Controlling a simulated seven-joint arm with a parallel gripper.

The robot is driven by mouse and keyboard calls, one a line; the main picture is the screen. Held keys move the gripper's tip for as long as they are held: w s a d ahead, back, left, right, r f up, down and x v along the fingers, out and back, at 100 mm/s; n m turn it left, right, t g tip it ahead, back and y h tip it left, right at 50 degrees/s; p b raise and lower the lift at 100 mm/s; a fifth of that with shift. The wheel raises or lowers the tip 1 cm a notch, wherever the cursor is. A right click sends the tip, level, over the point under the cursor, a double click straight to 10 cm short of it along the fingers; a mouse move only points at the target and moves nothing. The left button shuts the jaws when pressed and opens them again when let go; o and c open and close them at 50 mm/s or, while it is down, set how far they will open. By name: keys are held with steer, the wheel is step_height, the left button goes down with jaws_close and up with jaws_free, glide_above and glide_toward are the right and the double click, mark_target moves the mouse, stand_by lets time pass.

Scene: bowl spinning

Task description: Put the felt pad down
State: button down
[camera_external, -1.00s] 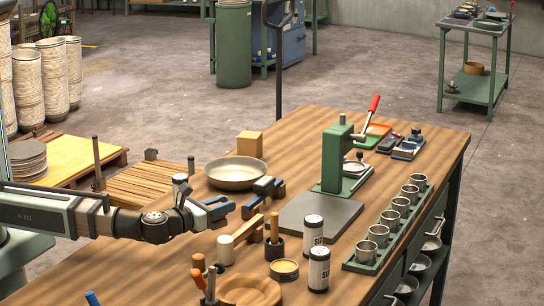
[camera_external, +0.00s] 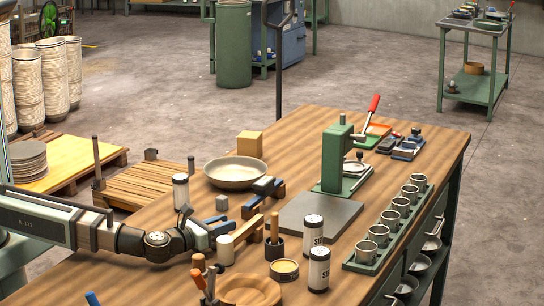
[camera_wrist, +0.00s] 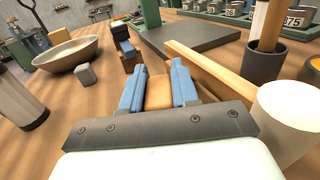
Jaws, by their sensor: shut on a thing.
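My gripper (camera_external: 220,228) has blue fingers and is low over the wooden bench, left of the wooden bar. In the wrist view my gripper (camera_wrist: 158,90) is shut on a small tan piece (camera_wrist: 158,93), which I take for the felt pad. The fingers press on its two sides. In the outside view the piece is hidden by the fingers. I cannot tell whether it touches the bench.
A small grey block (camera_external: 222,203) stands just behind my gripper. A wooden bar (camera_wrist: 215,72) and a white cylinder (camera_wrist: 295,112) are close on the right. A white canister (camera_external: 180,190), a metal bowl (camera_external: 236,173) and a dark slab (camera_external: 318,215) stand around.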

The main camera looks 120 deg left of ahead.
steer(key=c, duration=0.8)
jaws_free()
steer(key=shift+f, duration=0.1)
steer(key=shift+c, duration=0.2)
steer(key=shift+s+d, duration=0.15)
steer(key=shift+d, duration=0.2)
steer(key=v, duration=1.1)
steer(key=shift+d, duration=0.1)
